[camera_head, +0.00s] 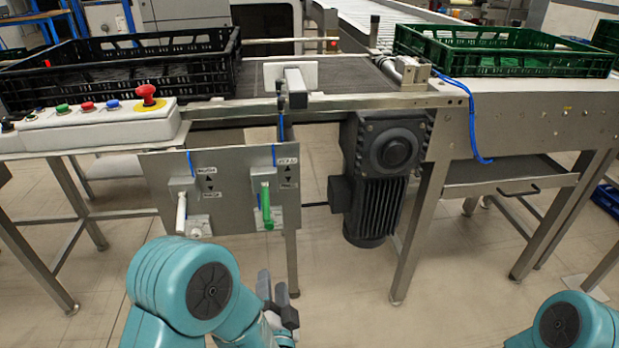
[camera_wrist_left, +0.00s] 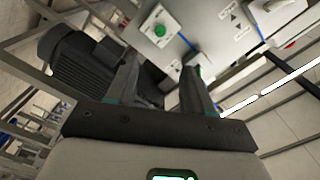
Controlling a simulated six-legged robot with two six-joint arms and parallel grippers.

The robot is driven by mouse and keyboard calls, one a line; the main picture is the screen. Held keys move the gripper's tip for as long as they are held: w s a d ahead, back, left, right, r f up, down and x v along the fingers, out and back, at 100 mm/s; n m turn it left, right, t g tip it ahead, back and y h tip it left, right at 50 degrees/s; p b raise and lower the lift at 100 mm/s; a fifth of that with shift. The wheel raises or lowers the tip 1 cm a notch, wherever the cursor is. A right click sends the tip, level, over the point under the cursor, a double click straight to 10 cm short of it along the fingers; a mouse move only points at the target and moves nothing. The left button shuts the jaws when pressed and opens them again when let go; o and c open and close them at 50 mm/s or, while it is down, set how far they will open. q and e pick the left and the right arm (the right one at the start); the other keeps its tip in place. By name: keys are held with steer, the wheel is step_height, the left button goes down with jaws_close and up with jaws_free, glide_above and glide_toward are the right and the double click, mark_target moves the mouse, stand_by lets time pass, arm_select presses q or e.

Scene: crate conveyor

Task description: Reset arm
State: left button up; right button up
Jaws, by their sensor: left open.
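My left arm comes in at the bottom of the head view, and my left gripper (camera_head: 278,290) is low in front of the conveyor. Its two dark fingers are apart, with nothing between them. The left wrist view also shows the open, empty left gripper (camera_wrist_left: 160,85). The grey lever panel (camera_head: 228,190) stands beyond and above the gripper, with a white handle (camera_head: 181,213) and a green handle (camera_head: 267,205). The gripper touches neither handle in the head view. Part of my right arm (camera_head: 565,328) shows at the bottom right; its gripper is out of the picture.
A black crate (camera_head: 120,62) sits at the conveyor's left and a green crate (camera_head: 505,52) at its right. A button box (camera_head: 95,122) with a red knob stands at left. A dark motor (camera_head: 382,175) hangs below the conveyor. Floor shows clear between the metal legs.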

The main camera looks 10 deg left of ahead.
arm_select(q)
steer(key=s+a+f+n+g+y, duration=0.1)
steer(key=a+f+n+g, duration=0.15)
steer(key=a+f, duration=0.6)
steer(key=s+d+f+n+g+h, duration=0.15)
steer(key=s+f+g+h, duration=0.3)
steer(key=f, duration=0.45)
steer(key=s+d+f+n+g+h, duration=0.3)
steer(key=s+d+f+g, duration=0.15)
steer(key=s, duration=0.35)
steer(key=s+d+f+n+g+h, duration=0.3)
steer(key=s+d+n+g, duration=0.15)
steer(key=s+g, duration=0.2)
step_height(320, 180, up, 26)
steer(key=m+t+p, duration=0.1)
steer(key=p, duration=2.4)
steer(key=shift+s, duration=0.2)
